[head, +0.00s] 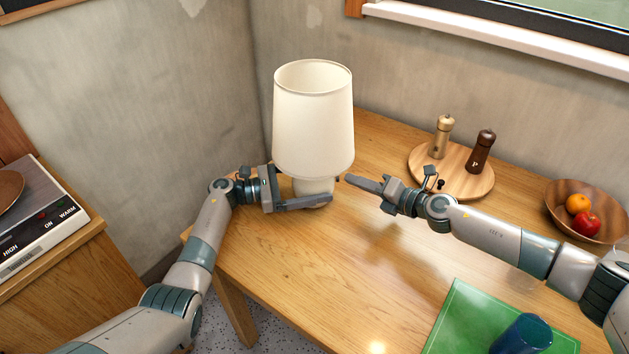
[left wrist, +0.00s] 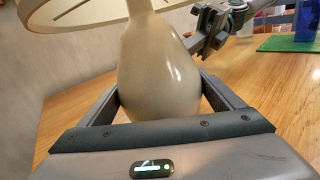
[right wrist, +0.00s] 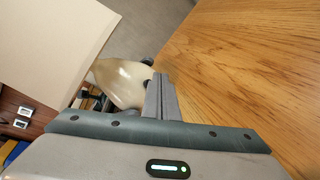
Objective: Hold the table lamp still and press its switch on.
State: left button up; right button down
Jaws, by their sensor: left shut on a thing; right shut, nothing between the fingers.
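The table lamp (head: 313,118) stands upright near the table's back corner, with a cream shade and a rounded cream base (left wrist: 160,75). The shade shows no clear glow. My left gripper (head: 322,195) is shut on the base, one finger on each side, below the shade. My right gripper (head: 349,179) is shut and empty, its fingertips just right of the base. A small dark knob, seemingly the switch (right wrist: 148,88), shows on the base beside the right fingertips. I cannot tell whether they touch it.
A round wooden board (head: 464,187) with two mills stands behind my right arm. A wooden bowl of fruit (head: 560,222) is at the right. A green mat (head: 470,310) with a blue cup (head: 522,335) lies at the front right. The table's middle (head: 320,260) is clear.

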jog(key=shift+a, duration=0.1)
jog(key=shift+a, duration=0.4)
jog(key=shift+a, duration=0.1)
dwell(0.5)
jog(key=shift+d, duration=0.6)
jog(key=shift+d, duration=0.1)
jog(key=shift+w+d, duration=0.2)
jog(key=shift+d, duration=1.25)
jog(key=shift+w+d, duration=0.15)
jog(key=shift+d, duration=1.3)
